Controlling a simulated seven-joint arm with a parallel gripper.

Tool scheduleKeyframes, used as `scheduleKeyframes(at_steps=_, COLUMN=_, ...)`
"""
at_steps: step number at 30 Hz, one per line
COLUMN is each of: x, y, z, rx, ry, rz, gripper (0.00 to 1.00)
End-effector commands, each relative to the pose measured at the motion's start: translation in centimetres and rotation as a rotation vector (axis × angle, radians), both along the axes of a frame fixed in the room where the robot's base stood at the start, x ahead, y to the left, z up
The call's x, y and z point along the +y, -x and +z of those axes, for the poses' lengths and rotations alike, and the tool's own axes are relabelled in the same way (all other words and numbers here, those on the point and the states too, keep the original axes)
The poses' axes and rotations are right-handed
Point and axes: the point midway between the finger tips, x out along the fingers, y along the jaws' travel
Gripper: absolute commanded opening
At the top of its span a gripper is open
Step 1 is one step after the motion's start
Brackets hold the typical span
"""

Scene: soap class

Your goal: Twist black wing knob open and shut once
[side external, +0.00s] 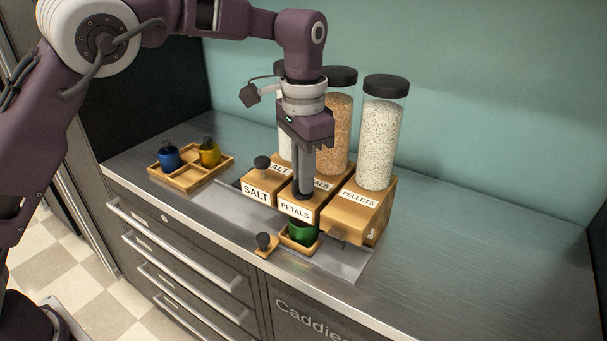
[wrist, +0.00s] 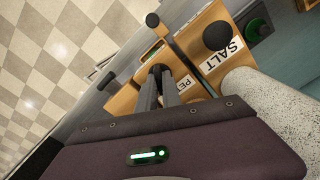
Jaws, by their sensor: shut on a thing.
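The wooden PETALS dispenser (side external: 295,211) stands in the middle of a row of labelled dispensers. My gripper (side external: 303,194) points down at its top, and the fingers mostly hide its black wing knob in the side view. In the wrist view the black knob (wrist: 158,69) shows at the tips of my gripper (wrist: 159,78), which is shut on it. How far the knob is turned cannot be told. A green cup (side external: 302,232) sits in a small wooden tray below the PETALS front.
The SALT dispenser (side external: 262,186), with its own black knob (side external: 261,163), is close on the left; the PELLETS dispenser (side external: 357,209) is close on the right. Tall clear jars (side external: 378,140) rise behind. The right counter is clear.

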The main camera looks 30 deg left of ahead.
Motion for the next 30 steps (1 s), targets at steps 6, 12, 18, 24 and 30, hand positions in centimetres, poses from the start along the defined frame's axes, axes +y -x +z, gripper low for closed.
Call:
scheduleKeyframes(at_steps=6, x=-0.01, y=0.0, z=0.07, rx=0.0, ry=0.001, rz=0.167, gripper=0.0)
scheduleKeyframes(at_steps=12, x=0.04, y=-0.01, z=0.07, rx=-0.001, ry=0.0, rz=0.358, gripper=0.0)
scheduleKeyframes(at_steps=18, x=0.05, y=-0.01, z=0.08, rx=0.0, ry=0.001, rz=0.549, gripper=0.0)
scheduleKeyframes(at_steps=24, x=0.08, y=-0.01, z=0.09, rx=0.0, ry=0.001, rz=0.734, gripper=0.0)
scheduleKeyframes(at_steps=30, x=0.09, y=-0.01, z=0.09, rx=0.0, ry=0.001, rz=0.898, gripper=0.0)
